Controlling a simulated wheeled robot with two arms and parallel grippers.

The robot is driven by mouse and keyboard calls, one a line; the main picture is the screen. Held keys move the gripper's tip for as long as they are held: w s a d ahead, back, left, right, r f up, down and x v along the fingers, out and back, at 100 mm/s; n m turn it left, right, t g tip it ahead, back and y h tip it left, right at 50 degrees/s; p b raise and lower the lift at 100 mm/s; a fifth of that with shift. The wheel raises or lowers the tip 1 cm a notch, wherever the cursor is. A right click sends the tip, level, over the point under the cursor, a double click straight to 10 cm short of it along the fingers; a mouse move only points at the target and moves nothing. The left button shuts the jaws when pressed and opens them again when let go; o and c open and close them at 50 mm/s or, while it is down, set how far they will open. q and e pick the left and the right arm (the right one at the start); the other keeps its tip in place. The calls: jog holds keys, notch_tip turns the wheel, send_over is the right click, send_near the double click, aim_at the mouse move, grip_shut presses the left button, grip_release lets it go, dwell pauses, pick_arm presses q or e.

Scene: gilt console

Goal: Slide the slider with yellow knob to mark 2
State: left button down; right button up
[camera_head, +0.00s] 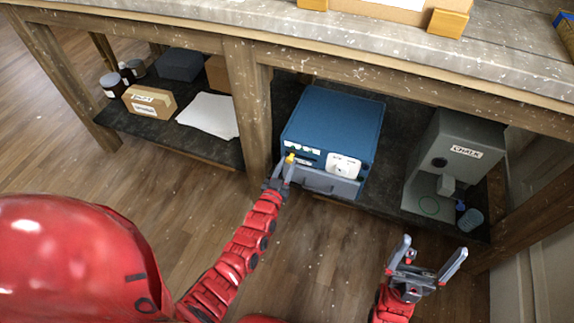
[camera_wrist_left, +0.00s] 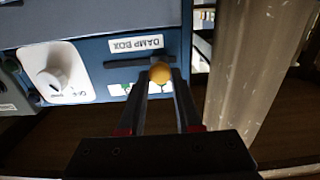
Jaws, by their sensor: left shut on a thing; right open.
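The slider's yellow knob (camera_head: 291,158) is on the front of a blue box (camera_head: 333,118), near its left side. My left gripper (camera_head: 284,168) is shut on the yellow knob. In the left wrist view the knob (camera_wrist_left: 160,72) sits between the fingertips, near the right end of a dark horizontal slot (camera_wrist_left: 122,63). Small white and green labels show below the slot, partly hidden by the fingers; I cannot read the marks. My right gripper (camera_head: 430,256) is open and empty, over the floor in front of the shelf.
A white plate with a round dial (camera_wrist_left: 55,75) is beside the slider. A "DAMP BOX" label (camera_wrist_left: 136,44) sits above the slot. A wooden post (camera_head: 247,105) stands close left of the box. A grey machine (camera_head: 455,150) stands to the right. The tabletop (camera_head: 350,42) overhangs the shelf.

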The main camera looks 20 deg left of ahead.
aim_at(301, 155)
dwell(0.4)
pick_arm(q)
jog(key=d+p, duration=0.1)
jog(key=d, duration=0.2)
jog(key=shift+s+p, duration=0.1)
jog(key=shift+p, duration=0.2)
jog(key=shift+f, duration=0.15)
jog(key=c, duration=0.6)
grip_release()
jog(key=s+p, duration=0.3)
jog(key=s, duration=1.4)
jog(key=shift+s+a, duration=0.2)
jog(key=shift+a, duration=0.1)
